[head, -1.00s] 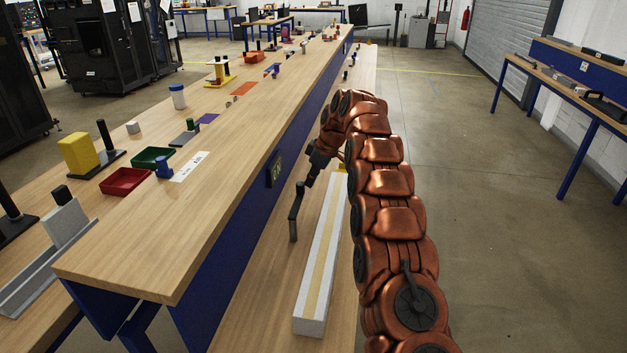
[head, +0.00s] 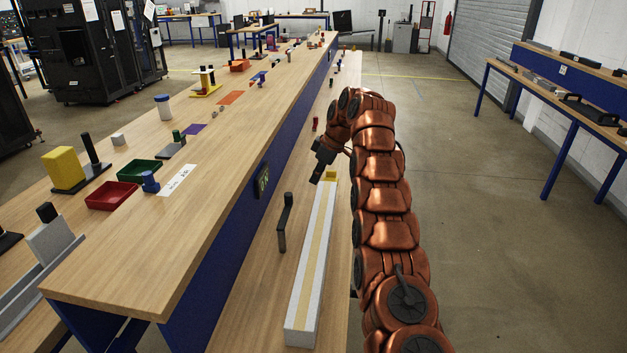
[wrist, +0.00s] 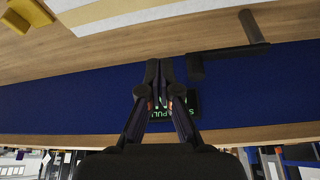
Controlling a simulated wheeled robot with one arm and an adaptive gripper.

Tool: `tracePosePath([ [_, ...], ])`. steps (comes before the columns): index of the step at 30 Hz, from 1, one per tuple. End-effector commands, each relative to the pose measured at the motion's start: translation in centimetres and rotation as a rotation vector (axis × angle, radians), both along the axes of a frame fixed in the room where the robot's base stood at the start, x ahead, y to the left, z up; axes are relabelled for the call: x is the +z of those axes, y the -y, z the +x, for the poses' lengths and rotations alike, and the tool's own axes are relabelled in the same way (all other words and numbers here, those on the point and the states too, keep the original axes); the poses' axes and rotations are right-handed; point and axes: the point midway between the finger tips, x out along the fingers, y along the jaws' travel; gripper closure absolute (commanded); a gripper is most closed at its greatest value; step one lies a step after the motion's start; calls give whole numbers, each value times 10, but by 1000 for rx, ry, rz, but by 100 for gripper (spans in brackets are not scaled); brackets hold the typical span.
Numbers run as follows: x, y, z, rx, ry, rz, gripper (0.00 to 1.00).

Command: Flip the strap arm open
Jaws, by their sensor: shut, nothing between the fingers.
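A dark crank-shaped arm (head: 284,222), which looks like the strap arm, stands on the lower wooden shelf beside the blue bench side. Its upper end is a short dark knob. In the wrist view, the bar of this arm (wrist: 228,51) lies to the right of my fingers, with its post toward the top right. My gripper (head: 316,181) is shut and empty, above the shelf and beyond the arm, with a visible gap between them. In the wrist view my gripper (wrist: 159,63) has its fingertips together in front of the blue panel.
A long white box (head: 310,265) with a tan strip lies on the shelf to the right of the arm, with a yellow block (head: 331,174) at its far end. A dark label (head: 263,181) is on the bench side. The bench top (head: 150,245) holds trays and small parts.

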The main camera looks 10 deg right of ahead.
Motion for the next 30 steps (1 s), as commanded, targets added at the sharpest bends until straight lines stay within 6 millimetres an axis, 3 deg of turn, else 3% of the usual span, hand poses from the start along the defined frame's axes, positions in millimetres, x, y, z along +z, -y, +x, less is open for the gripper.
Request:
tracePosePath([
  [6,26,9,0,-1,-3,0,100],
  [15,49,18,1,0,-3,1,100],
  [30,56,22,1,1,-2,0,100],
])
